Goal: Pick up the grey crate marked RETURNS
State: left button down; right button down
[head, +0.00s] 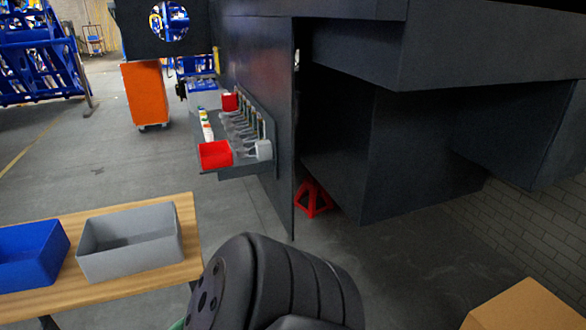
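An open grey crate (133,262) stands on a wooden bench at the lower left. It looks empty, and no marking can be read on the faces that show. A blue crate (22,268) stands to its left on the same bench, cut off by the picture's edge. A dark rounded part of my own arm fills the bottom middle, to the right of the bench. Neither of my grippers shows in this view.
The wooden bench (186,238) has a bare strip right of the grey crate. A dark chassis (400,150) overhangs the right side, with a red stand (313,197) beneath. A shelf with red bins (215,154) and an orange cabinet (146,94) stand farther back. A cardboard box (525,308) is lower right.

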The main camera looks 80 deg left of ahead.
aim_at(111, 247)
jog(key=u, duration=3.65)
jog(key=i+l+u, duration=0.1)
jog(key=i+l, duration=0.3)
jog(key=l, duration=0.25)
jog(key=i+l+u, duration=0.25)
jog(key=i+l, duration=0.15)
jog(key=l, duration=0.25)
jog(key=i+l, duration=0.15)
jog(key=l, duration=0.2)
jog(key=u, duration=0.05)
